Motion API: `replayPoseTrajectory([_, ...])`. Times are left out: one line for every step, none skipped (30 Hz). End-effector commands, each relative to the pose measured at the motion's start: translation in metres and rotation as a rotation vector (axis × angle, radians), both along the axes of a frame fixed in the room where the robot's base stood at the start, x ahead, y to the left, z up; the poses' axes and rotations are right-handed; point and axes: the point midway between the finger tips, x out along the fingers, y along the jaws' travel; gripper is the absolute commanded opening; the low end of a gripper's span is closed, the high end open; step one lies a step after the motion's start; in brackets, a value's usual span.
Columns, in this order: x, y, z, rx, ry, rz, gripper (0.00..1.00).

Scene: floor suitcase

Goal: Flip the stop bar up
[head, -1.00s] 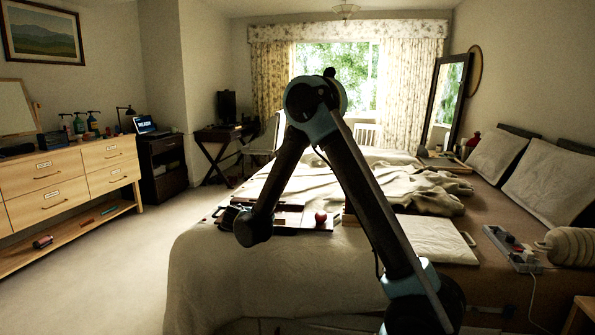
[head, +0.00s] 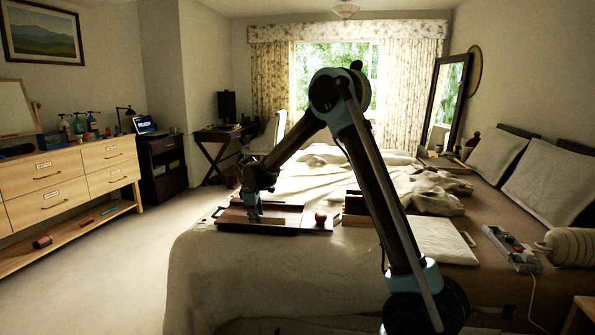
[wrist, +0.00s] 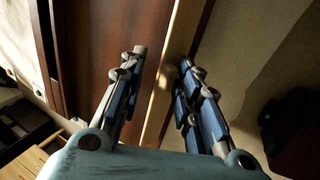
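A reddish-brown wooden board (head: 288,219) lies flat near the front edge of the bed; its dark red surface fills the left middle of the wrist view (wrist: 100,45). A pale wooden strip (wrist: 182,38) runs along the board's side in the wrist view. I cannot tell whether this strip is the stop bar, and no raised bar stands out. My gripper (head: 256,218) points down over the left part of the board. In the wrist view its two blue-grey fingers (wrist: 162,58) are apart, with the strip showing between them. I cannot tell whether they touch it.
A red ball (head: 320,218) sits at the board's right end. A brown wooden box (head: 355,204) and a pale flat panel (head: 440,238) lie further right. A power strip (head: 512,250) is at the bed's right. Rumpled bedding (head: 420,185) lies behind.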

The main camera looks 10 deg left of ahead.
Motion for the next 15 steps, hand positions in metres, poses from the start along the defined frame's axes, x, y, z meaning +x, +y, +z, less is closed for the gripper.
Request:
replayPoseTrajectory([0.005, -0.001, 0.0, 0.001, 0.042, -0.003, 0.3])
replayPoseTrajectory([0.006, 0.0, -0.001, -0.001, 0.071, -0.004, 0.3])
replayPoseTrajectory([0.007, 0.0, -0.001, -0.001, 0.109, -0.003, 0.3])
replayPoseTrajectory([0.009, 0.0, -0.001, 0.001, 0.138, -0.004, 0.3])
replayPoseTrajectory([0.01, 0.0, -0.002, -0.001, 0.168, -0.004, 0.3])
replayPoseTrajectory([0.011, 0.0, -0.003, 0.0, 0.206, -0.003, 0.3])
replayPoseTrajectory([0.012, 0.0, -0.003, 0.0, 0.23, -0.003, 0.3])
replayPoseTrajectory([0.013, 0.0, -0.004, -0.001, 0.254, -0.003, 0.3])
replayPoseTrajectory([0.014, 0.0, -0.004, 0.0, 0.285, -0.001, 0.3])
replayPoseTrajectory([0.014, 0.0, -0.005, -0.001, 0.304, -0.002, 0.3])
replayPoseTrajectory([0.015, 0.0, -0.005, 0.0, 0.323, -0.001, 0.3])
replayPoseTrajectory([0.016, 0.0, -0.006, -0.001, 0.349, -0.001, 0.3])
replayPoseTrajectory([0.017, 0.0, -0.006, -0.001, 0.366, -0.001, 0.3])
replayPoseTrajectory([0.017, 0.0, -0.007, -0.001, 0.385, -0.001, 0.3])
replayPoseTrajectory([0.016, 0.0, -0.003, -0.002, 0.395, 0.0, 0.3])
